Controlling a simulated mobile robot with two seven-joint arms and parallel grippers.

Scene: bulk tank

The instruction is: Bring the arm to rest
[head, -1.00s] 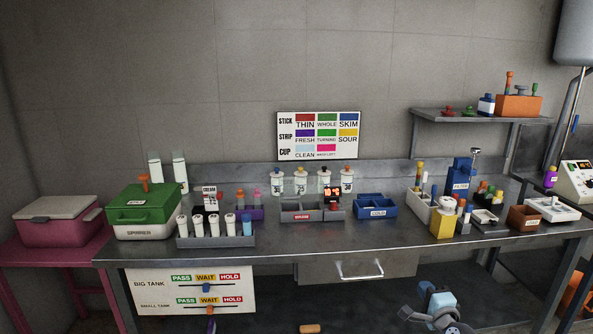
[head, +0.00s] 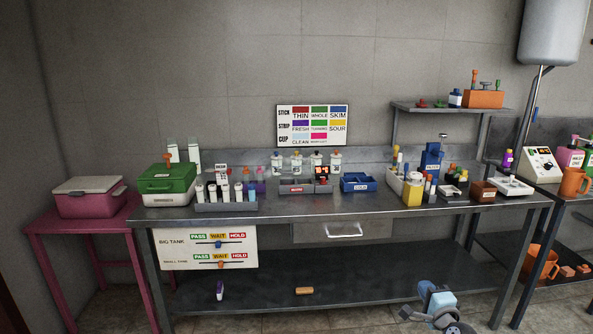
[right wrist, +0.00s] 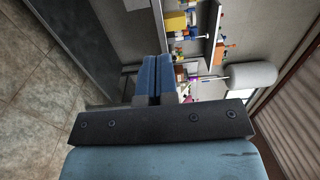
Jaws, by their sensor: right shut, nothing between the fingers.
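My right arm shows at the bottom right of the head view, low in front of the steel bench (head: 300,228). In the right wrist view, the blue fingers of my right gripper (right wrist: 155,78) are pressed together with nothing between them. The gripper is clear of the bench and touches nothing that I can see. In the head view its fingertips are hard to make out. My left gripper is not in view.
The bench holds a green cooler (head: 166,186), a tube rack (head: 226,206), a blue box (head: 357,183) and several small containers. A pink table with a pink box (head: 90,200) stands at left. An orange mug (head: 574,182) is at right. Floor in front is open.

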